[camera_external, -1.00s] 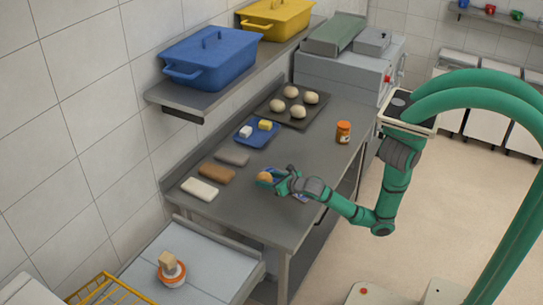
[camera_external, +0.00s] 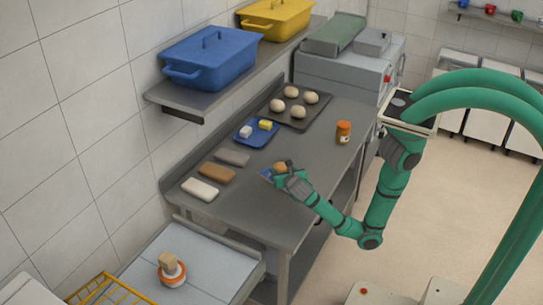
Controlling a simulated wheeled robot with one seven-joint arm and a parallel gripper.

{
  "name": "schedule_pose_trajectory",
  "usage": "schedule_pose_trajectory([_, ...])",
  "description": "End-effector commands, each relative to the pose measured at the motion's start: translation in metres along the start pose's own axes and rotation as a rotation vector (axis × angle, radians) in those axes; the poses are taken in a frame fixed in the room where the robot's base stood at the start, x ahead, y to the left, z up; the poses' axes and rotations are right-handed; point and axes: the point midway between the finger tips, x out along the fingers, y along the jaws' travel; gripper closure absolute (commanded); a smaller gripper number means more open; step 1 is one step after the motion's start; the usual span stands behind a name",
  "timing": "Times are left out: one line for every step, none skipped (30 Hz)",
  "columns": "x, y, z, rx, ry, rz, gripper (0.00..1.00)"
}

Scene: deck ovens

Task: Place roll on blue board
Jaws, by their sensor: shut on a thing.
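My green gripper (camera_external: 283,174) is shut on a tan roll (camera_external: 280,167) over the front part of the grey worktop. A blue board (camera_external: 265,174) shows as a small patch just left of and below the gripper. My gripper and wrist hide most of this board. I cannot tell whether the roll touches the board or is held above it.
Three flat slabs, white (camera_external: 200,189), brown (camera_external: 217,173) and grey (camera_external: 232,158), lie along the worktop's left side. Behind are a blue tray (camera_external: 242,139) with white and yellow blocks, a dark tray (camera_external: 303,122) of dough balls, and an orange jar (camera_external: 343,132).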

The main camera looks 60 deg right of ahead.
Motion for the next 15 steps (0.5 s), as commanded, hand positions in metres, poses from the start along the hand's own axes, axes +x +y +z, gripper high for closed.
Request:
schedule_pose_trajectory([0.001, 0.000, -0.004, -0.003, 0.000, 0.000, 0.71])
schedule_pose_trajectory([0.003, 0.000, -0.007, -0.002, 0.000, 0.000, 0.71])
schedule_pose_trajectory([0.005, 0.000, -0.012, -0.005, -0.001, 0.000, 0.71])
schedule_pose_trajectory([0.007, -0.001, -0.016, -0.005, -0.001, 0.000, 0.71])
schedule_pose_trajectory([0.008, 0.000, -0.020, -0.005, 0.000, 0.000, 0.71])
schedule_pose_trajectory([0.011, 0.000, -0.025, -0.005, -0.001, 0.001, 0.71])
schedule_pose_trajectory([0.012, 0.000, -0.029, -0.005, -0.001, 0.001, 0.71])
schedule_pose_trajectory([0.013, 0.000, -0.032, -0.004, -0.001, 0.002, 0.71])
schedule_pose_trajectory([0.014, 0.001, -0.035, -0.002, 0.000, 0.002, 0.71])
schedule_pose_trajectory([0.015, 0.001, -0.037, -0.002, 0.000, 0.002, 0.71])
schedule_pose_trajectory([0.015, 0.001, -0.038, -0.002, 0.000, 0.002, 0.71])
schedule_pose_trajectory([0.016, 0.001, -0.038, -0.001, 0.000, 0.002, 0.71])
schedule_pose_trajectory([0.016, 0.000, -0.038, 0.000, 0.000, 0.002, 0.71])
schedule_pose_trajectory([0.016, 0.000, -0.038, 0.000, 0.000, 0.002, 0.71])
schedule_pose_trajectory([0.016, 0.000, -0.038, 0.001, 0.000, 0.002, 0.71])
